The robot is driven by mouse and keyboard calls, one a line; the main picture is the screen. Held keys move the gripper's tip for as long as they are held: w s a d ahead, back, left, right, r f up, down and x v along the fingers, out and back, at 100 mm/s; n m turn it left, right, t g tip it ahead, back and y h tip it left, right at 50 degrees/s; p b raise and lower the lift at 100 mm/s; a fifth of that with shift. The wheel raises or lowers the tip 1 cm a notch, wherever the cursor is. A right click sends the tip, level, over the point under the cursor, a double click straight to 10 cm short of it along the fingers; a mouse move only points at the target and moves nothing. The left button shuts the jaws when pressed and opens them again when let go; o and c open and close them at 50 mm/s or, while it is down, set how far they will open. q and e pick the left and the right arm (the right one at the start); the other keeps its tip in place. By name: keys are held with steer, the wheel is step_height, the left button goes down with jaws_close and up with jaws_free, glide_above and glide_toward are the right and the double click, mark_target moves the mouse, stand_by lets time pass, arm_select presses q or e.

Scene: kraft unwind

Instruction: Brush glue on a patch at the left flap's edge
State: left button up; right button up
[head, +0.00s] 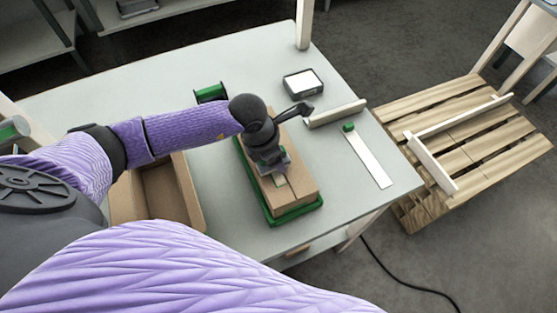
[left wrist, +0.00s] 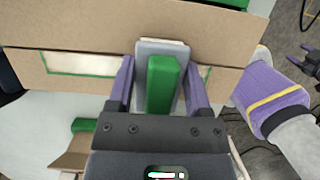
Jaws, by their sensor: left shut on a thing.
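My left gripper (head: 273,168) is over the cardboard box (head: 305,185), which lies in a green tray (head: 292,218). In the left wrist view the gripper (left wrist: 157,90) is shut on the green handle of a brush (left wrist: 162,85). The brush's wide grey head with a pale edge is over the cardboard; whether it touches I cannot tell. A pale patch with a green outline (left wrist: 80,64) runs along the flap edge left of the brush. Outline also shows just right of it; the gripper hides the middle. My right gripper seems to show dark at the left wrist view's right edge (left wrist: 312,64).
An open carton (head: 185,190) stands left of the tray. A green spool (head: 210,93), a black tray with a white top (head: 303,82), a pale bar (head: 336,114) and a white strip with a green end (head: 368,155) lie on the table. A wooden pallet (head: 465,130) is at right.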

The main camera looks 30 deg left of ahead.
arm_select(q)
steer(key=shift+w+a, duration=0.4)
steer(key=shift+a, duration=0.1)
steer(key=shift+w+a+f+b, duration=0.15)
steer(key=shift+w+a+b, duration=0.8)
steer(key=shift+b, duration=0.2)
steer(key=shift+w+a+b, duration=0.6)
steer(key=shift+w+a, duration=0.05)
steer(key=shift+a, duration=0.25)
steer(key=shift+w+a+b, duration=0.35)
steer(key=shift+a+b, duration=0.05)
steer(key=shift+b, duration=0.1)
steer(key=shift+w+a+b, duration=0.65)
steer(key=shift+a+b, duration=0.05)
steer(key=shift+a, duration=0.1)
steer(key=shift+w+a+b, duration=0.45)
steer(key=shift+a+b, duration=0.05)
steer(key=shift+b, duration=0.1)
steer(key=shift+r, duration=0.2)
